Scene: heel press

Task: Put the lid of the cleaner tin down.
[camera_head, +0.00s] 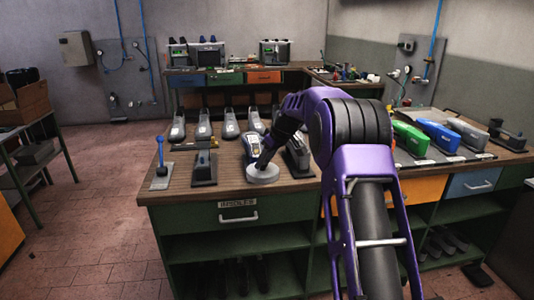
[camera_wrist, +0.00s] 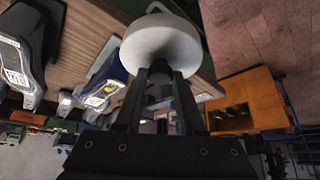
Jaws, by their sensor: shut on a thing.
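My gripper (camera_head: 265,160) is shut on a round, pale lid (camera_head: 262,174) at the front edge of the wooden bench.
A dark block fixture (camera_head: 204,167) and a blue-handled lever tool (camera_head: 160,165) stand left of the lid. A dark press-like fixture (camera_head: 298,158) is close on its right. Several grey shoe-like forms (camera_head: 230,124) line the bench behind. The bench's front edge is close.

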